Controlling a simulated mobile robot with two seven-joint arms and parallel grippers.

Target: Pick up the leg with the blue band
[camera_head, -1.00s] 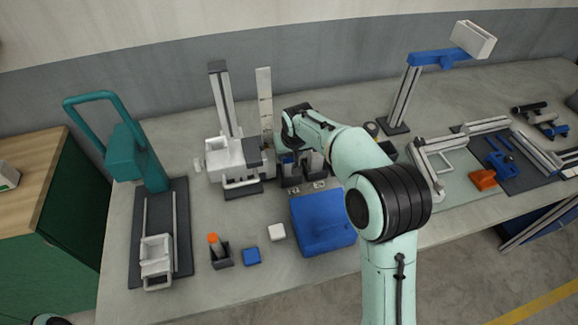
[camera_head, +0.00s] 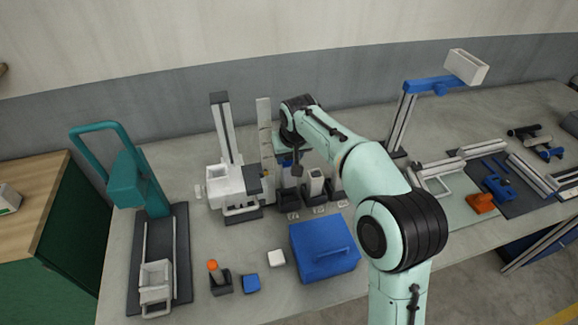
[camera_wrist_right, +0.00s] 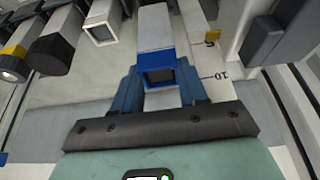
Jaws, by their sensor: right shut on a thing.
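The leg with the blue band (camera_wrist_right: 154,28) is a pale square bar with a blue collar at its near end, seen in the right wrist view. My right gripper (camera_wrist_right: 158,88) is shut on it at the blue band, with one blue finger on each side. In the head view my right gripper (camera_head: 291,166) is above the row of dark holders (camera_head: 289,197), beside the tall marked board (camera_head: 265,125). The leg is mostly hidden there by my gripper and arm. My left gripper is not in view.
Other legs stand close by: a white-ended one (camera_wrist_right: 102,25), a dark-ended one (camera_wrist_right: 58,48) and one with a yellow band (camera_wrist_right: 14,55). A white upright fixture (camera_head: 228,180) is left of the gripper. A blue box (camera_head: 320,262) sits in front.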

